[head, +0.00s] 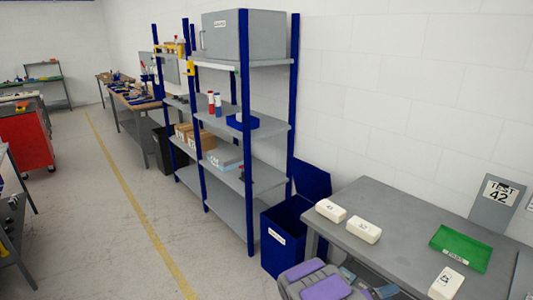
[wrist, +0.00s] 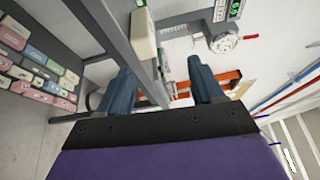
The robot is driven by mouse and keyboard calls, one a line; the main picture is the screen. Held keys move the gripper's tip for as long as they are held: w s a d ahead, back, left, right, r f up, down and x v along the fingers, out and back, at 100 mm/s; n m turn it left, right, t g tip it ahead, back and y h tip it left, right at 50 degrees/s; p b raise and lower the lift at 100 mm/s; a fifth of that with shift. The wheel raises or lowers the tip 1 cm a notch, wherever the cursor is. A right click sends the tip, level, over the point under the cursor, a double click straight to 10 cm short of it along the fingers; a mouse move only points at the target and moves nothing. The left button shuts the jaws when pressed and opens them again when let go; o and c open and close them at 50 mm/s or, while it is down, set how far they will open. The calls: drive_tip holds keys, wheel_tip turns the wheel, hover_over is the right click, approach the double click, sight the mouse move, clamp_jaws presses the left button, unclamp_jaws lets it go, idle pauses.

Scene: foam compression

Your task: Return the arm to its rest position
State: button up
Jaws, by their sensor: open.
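My arm (head: 326,288), purple and grey, shows folded low at the bottom of the head view, beside the near edge of the grey table (head: 385,212). In the wrist view my gripper (wrist: 162,84) has its two blue fingers wide apart, with nothing held between them. Three white labelled blocks lie on the table: one at the back left (head: 330,210), one just right of it (head: 363,230), and one at the front right (head: 446,284). A whitish block (wrist: 143,34) also shows beyond the left finger in the wrist view; I cannot tell which one.
A green tray (head: 460,248) and an upright "TEST 42" sign (head: 497,200) are on the table. A blue open-lidded bin (head: 285,235) stands left of it, by the shelf rack (head: 225,140). The floor (head: 100,235) further left is clear. A round dial (wrist: 222,42) shows in the wrist view.

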drive_tip(key=s+d+r+m+g, duration=0.35)
drive_tip(key=s+r+m, duration=0.25)
drive_tip(key=r+m, duration=0.25)
drive_tip(key=s+a+r+m+g+y, duration=0.25)
drive_tip(key=s+r+m+g, duration=0.2)
drive_tip(key=s+m, duration=0.3)
drive_tip(key=s+a+r+m+g+y, duration=0.1)
drive_tip(key=s+r+m+g+y, duration=0.2)
drive_tip(key=s+r+m, duration=0.4)
drive_tip(key=s+a+m+t+y, duration=0.2)
drive_tip(key=s+a+m+y, duration=0.4)
drive_tip(key=s+a, duration=0.3)
drive_tip(key=s+a+r+m+t+y, duration=0.1)
drive_tip(key=s+a+m+y, duration=0.4)
drive_tip(key=a, duration=0.9)
drive_tip(key=s+m+t, duration=0.1)
drive_tip(key=s+m, duration=0.2)
drive_tip(key=m, duration=0.1)
drive_tip(key=shift+s+y, duration=0.35)
drive_tip(key=shift+s+a+r, duration=0.1)
drive_tip(key=shift+a+r, duration=0.1)
drive_tip(key=shift+a, duration=0.3)
